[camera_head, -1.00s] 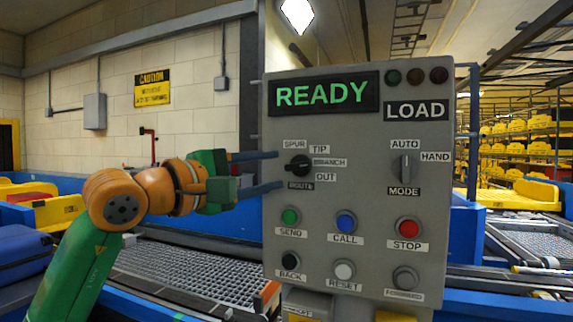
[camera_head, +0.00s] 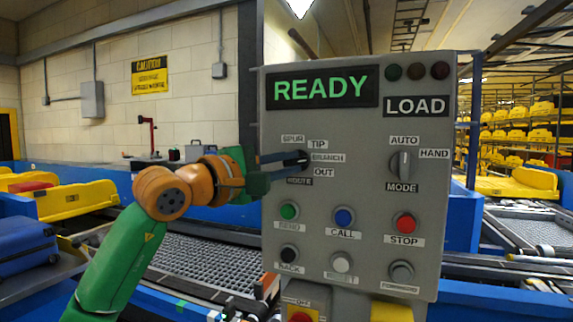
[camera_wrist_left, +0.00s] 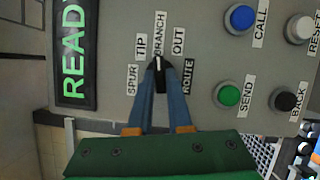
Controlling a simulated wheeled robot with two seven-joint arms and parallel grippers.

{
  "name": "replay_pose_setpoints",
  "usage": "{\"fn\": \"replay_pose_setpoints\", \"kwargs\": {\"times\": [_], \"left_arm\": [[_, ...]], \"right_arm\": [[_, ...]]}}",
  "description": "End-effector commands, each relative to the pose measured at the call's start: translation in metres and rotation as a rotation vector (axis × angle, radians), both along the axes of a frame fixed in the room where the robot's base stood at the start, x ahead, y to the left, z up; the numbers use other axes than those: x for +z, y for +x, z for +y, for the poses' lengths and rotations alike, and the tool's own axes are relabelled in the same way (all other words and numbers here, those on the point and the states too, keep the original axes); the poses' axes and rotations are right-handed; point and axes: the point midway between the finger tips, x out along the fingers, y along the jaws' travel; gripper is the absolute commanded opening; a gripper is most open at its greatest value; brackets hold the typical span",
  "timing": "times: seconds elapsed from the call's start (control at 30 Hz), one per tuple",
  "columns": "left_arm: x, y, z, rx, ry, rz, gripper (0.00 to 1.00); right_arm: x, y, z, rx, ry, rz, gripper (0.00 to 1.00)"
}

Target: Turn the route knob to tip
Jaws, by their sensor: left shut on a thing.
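The black route knob (camera_wrist_left: 159,66) sits on the grey control panel (camera_head: 350,186), among the labels SPUR, TIP, BRANCH and OUT. In the left wrist view its white pointer mark points to BRANCH (camera_wrist_left: 160,33); the TIP label (camera_wrist_left: 141,46) is beside that. My left gripper (camera_head: 300,158) reaches in from the left, its two blue fingers shut on the route knob, which they partly hide in the head view. My right gripper is not in view.
The mode knob (camera_head: 401,165) is to the right of the route knob. Below are the SEND button (camera_head: 289,210), CALL button (camera_head: 344,216) and STOP button (camera_head: 405,223). The display (camera_head: 322,89) reads READY, and another reads LOAD (camera_head: 416,106). Conveyors run behind the panel.

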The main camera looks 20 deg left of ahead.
Motion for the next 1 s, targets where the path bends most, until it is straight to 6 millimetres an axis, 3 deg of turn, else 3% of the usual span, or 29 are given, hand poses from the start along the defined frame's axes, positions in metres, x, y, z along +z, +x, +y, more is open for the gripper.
{"fn": "replay_pose_setpoints", "kwargs": {"times": [1.0], "left_arm": [[-0.008, 0.0, -0.003, -0.002, -0.622, 0.021, 0.0]], "right_arm": [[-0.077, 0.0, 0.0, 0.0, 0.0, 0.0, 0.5]]}}
